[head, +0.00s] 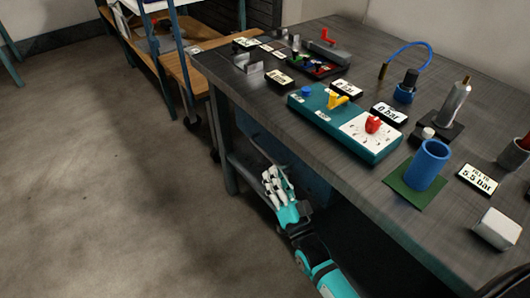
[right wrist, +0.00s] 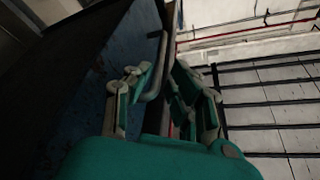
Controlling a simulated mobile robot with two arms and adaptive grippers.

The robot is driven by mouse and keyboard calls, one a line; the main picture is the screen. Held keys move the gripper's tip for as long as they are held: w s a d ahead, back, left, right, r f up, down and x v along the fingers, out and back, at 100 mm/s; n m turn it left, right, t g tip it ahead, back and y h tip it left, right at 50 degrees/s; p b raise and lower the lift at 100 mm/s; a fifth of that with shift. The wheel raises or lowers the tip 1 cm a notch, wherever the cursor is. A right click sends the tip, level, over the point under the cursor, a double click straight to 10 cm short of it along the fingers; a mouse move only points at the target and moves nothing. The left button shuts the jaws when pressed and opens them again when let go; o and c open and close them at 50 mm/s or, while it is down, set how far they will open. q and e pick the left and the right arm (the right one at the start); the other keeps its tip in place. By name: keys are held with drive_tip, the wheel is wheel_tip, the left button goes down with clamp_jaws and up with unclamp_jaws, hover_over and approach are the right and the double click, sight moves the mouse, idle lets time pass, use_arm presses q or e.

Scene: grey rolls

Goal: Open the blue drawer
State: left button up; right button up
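The blue drawer (head: 296,165) is under the dark workbench top, and its front lies in shadow in the head view. Its blue front (right wrist: 100,55) fills the left of the right wrist view, with a grey bar handle (right wrist: 155,72) along it. My right gripper (head: 275,178) is in front of the drawer, below the table edge. In the right wrist view its fingers (right wrist: 158,92) are apart, and the handle shows between them. I cannot tell if either finger touches it. The drawer looks shut. My left gripper is not in view.
The workbench (head: 400,235) carries a teal control box (head: 320,112), a blue cup (head: 430,165) on a green mat and several small labelled parts. A wooden shelf unit (head: 195,62) stands at the back left. The floor (head: 100,180) left of the bench is clear.

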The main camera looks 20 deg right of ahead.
sight(265, 151)
drive_tip(key=x, duration=0.6)
drive_tip(key=shift+w, duration=0.2)
drive_tip(key=shift+b+x, duration=0.3)
drive_tip(key=shift+x, duration=0.45)
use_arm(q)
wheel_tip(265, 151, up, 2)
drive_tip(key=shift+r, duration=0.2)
use_arm(e)
drive_tip(key=shift+a, duration=0.1)
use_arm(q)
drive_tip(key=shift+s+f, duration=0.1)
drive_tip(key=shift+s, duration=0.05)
use_arm(e)
drive_tip(key=shift+c, duration=0.3)
clamp_jaws()
